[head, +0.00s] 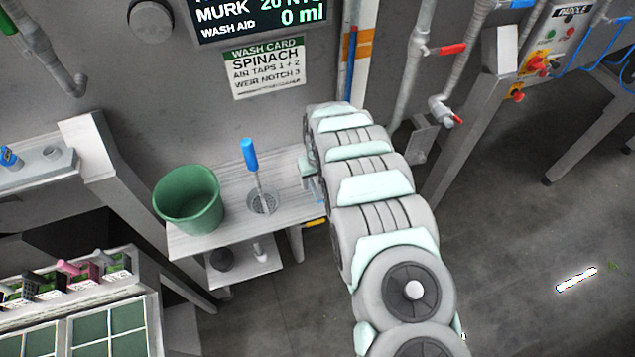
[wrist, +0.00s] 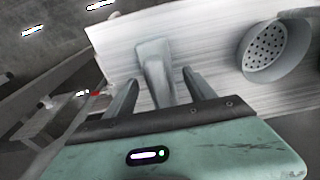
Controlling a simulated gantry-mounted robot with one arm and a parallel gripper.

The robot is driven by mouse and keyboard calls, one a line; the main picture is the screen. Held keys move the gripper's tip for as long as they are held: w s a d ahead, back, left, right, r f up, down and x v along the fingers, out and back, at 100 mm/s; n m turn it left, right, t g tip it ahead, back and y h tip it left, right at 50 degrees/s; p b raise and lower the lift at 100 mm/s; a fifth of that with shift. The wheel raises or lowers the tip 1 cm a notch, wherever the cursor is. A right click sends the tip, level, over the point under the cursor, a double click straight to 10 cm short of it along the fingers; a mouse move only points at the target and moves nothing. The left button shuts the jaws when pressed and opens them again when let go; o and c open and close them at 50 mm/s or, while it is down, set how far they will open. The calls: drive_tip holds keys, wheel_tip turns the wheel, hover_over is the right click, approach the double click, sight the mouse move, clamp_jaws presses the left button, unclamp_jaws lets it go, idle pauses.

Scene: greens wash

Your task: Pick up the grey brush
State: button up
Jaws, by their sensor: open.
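A grey tool (wrist: 152,62), which looks like the grey brush, lies on the pale bench in the wrist view. It has a broad end and a narrower shaft running toward my gripper. My gripper (wrist: 160,78) is open, with one finger on each side of the shaft. I see gaps between the fingers and the tool; its lower end is hidden behind the gripper body. In the head view my arm covers this spot and the tool does not show.
The cup shows right of my gripper in the wrist view. A rack (head: 70,290) of coloured handles is at lower left.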

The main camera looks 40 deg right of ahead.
drive_tip(key=shift+c, duration=0.3)
clamp_jaws()
idle(0.4)
